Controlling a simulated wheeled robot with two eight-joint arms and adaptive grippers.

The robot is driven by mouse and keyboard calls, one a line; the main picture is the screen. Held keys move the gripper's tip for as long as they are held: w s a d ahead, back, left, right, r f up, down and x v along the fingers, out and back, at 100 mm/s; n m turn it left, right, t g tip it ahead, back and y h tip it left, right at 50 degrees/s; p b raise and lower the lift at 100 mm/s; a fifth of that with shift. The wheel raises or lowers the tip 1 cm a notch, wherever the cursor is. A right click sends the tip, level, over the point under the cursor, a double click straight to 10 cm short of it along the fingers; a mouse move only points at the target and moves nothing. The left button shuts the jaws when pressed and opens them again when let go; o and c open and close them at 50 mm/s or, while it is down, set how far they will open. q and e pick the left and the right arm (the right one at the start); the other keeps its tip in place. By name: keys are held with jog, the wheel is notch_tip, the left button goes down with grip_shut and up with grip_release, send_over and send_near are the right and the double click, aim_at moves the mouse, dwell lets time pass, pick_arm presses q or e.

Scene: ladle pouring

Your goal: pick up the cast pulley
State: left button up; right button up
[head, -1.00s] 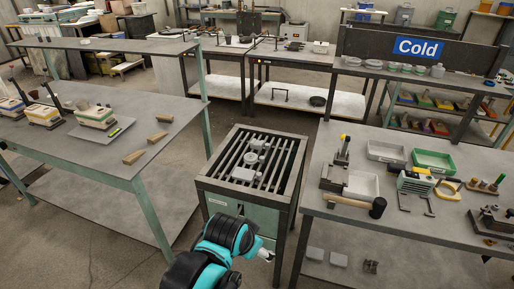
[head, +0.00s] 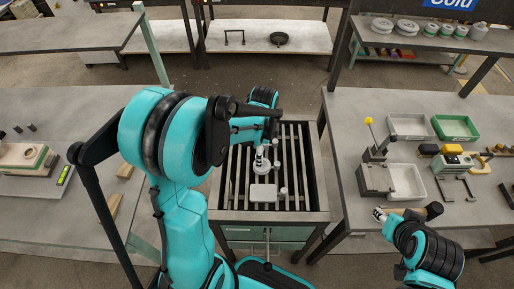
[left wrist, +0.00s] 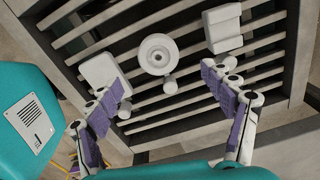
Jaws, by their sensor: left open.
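The cast pulley, a pale round casting with a raised hub, lies on the slatted grate. It shows in the left wrist view (left wrist: 157,55) and partly in the head view (head: 262,168), where my left gripper (head: 262,152) covers some of it. My left gripper (left wrist: 165,80) is open. In the wrist view its purple-padded fingers are spread to either side, with the pulley beyond the gap between the tips. I see no contact. My right gripper (head: 380,214) is by the right bench's front edge, near the mallet; its jaws are too small to read.
A pale rounded block (left wrist: 104,80) and another block (left wrist: 222,28) flank the pulley, with several small cylinders close by. The grate's raised frame (head: 319,170) surrounds them. The right bench (head: 353,125) holds trays and a mallet (head: 430,211).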

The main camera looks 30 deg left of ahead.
pick_arm(q)
jog(key=shift+w+a+f, duration=0.1)
jog(key=shift+w+a, duration=0.05)
jog(key=shift+w, duration=0.05)
jog(key=shift+f, duration=0.3)
jog(key=f+b, duration=0.1)
jog(key=f, duration=0.1)
jog(key=f+b, duration=0.1)
jog(key=f, duration=0.1)
jog(key=f+b, duration=0.1)
jog(key=f, duration=0.2)
jog(key=shift+s+f+b, duration=0.1)
jog(key=shift+s+b, duration=0.2)
jog(key=shift+c, duration=0.9)
jog(key=c, duration=1.2)
